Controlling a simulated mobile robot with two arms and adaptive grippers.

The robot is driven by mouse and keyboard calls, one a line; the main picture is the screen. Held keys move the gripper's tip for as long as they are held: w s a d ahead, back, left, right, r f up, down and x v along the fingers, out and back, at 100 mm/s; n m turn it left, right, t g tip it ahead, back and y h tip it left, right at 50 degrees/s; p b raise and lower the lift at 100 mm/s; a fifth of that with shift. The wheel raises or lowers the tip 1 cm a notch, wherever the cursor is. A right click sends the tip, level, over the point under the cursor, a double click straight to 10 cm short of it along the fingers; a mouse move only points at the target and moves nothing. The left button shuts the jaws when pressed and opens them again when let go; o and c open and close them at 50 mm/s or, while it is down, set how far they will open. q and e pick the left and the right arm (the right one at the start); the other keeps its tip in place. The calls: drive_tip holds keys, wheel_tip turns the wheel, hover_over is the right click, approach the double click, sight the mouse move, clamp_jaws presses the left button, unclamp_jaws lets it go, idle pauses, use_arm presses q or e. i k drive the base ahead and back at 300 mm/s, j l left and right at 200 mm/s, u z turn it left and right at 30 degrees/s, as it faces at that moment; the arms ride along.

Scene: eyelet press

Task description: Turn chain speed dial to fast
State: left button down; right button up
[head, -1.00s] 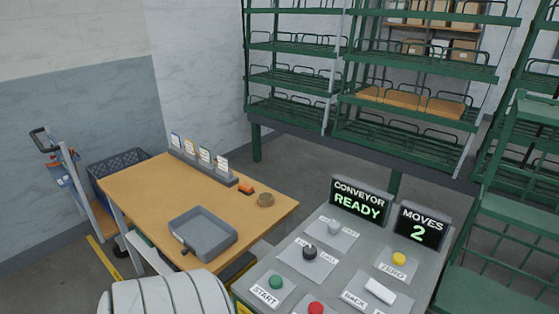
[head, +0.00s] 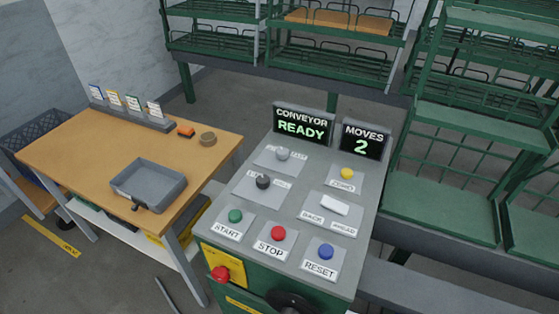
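The control panel (head: 222,182) stands at the centre of the head view. Near its back is a pale grey knob (head: 283,154) on a light plate; the knob covers part of the label, whose end looks like "ST". Below it is a black knob (head: 263,182) on another plate, its label too small to read surely. I cannot tell for certain which knob is the chain speed dial or where each points. The left display (head: 303,124) reads CONVEYOR READY, and the right display (head: 364,141) reads MOVES 2. Neither of my grippers is in view.
The panel also bears START (head: 235,215), STOP (head: 278,233), RESET (head: 326,250) and yellow (head: 347,173) buttons, and a white BACK/AHEAD switch (head: 334,207). A red knob (head: 220,273) is on its front. A wooden table (head: 75,148) with a grey tray (head: 118,185) stands left; green racks stand behind.

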sight(282, 153)
drive_tip(key=j+u, duration=0.1)
drive_tip(key=j, duration=0.4)
drive_tip(key=i+j, duration=0.15)
drive_tip(key=j, duration=0.35)
drive_tip(key=j+u, duration=0.15)
drive_tip(key=j, duration=0.4)
drive_tip(key=i, duration=0.05)
